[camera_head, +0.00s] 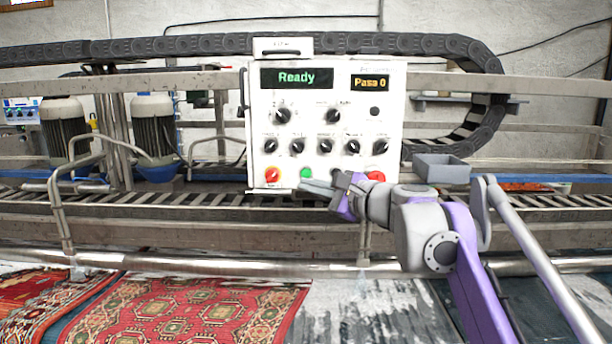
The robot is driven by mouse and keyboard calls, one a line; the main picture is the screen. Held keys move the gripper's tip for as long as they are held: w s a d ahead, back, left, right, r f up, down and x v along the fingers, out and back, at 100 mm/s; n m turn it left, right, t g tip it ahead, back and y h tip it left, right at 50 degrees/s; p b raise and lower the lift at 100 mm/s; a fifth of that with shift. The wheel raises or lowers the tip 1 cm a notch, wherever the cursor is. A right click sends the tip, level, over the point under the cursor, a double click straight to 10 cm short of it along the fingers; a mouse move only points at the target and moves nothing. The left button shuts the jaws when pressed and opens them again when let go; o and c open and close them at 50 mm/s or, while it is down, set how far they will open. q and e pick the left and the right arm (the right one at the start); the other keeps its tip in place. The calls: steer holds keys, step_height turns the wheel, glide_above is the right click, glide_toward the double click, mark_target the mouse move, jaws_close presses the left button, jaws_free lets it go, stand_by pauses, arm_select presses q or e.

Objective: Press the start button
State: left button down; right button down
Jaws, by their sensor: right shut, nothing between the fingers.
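The white control panel (325,105) hangs on the machine frame in the middle of the view, with a display reading "Ready" (296,78) and another reading "Pasa 0" (370,83). A green button (306,173) sits in its bottom row, between an orange-red knob (272,175) on the left and a red button (375,176) on the right. My right gripper (303,187) is shut and empty, its fingertips just below the green button in the picture. I cannot tell whether they touch the panel. The gripper partly covers the bottom row. My left gripper is not in view.
Metal rails and a roller conveyor (180,207) run across behind and below the panel. A black cable chain (200,47) loops above it. A grey tray (442,168) is right of the panel. Patterned red rugs (185,305) lie at the lower left.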

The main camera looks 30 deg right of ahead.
mark_target(306, 173)
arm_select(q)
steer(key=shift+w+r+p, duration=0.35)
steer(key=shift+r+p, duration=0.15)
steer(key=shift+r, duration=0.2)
arm_select(e)
steer(key=w+d, duration=0.2)
steer(key=w, duration=0.1)
steer(key=shift+w, duration=0.2)
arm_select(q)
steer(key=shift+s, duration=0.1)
arm_select(e)
steer(key=shift+s, duration=0.1)
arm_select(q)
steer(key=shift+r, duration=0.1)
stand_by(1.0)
arm_select(e)
steer(key=shift+w+d+r, duration=0.1)
steer(key=shift+w+d, duration=0.1)
steer(key=shift+w, duration=0.1)
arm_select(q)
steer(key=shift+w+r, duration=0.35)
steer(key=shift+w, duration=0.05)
arm_select(e)
steer(key=shift+w, duration=0.2)
arm_select(q)
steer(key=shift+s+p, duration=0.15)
steer(key=shift+p, duration=0.15)
arm_select(e)
steer(key=shift+s, duration=0.15)
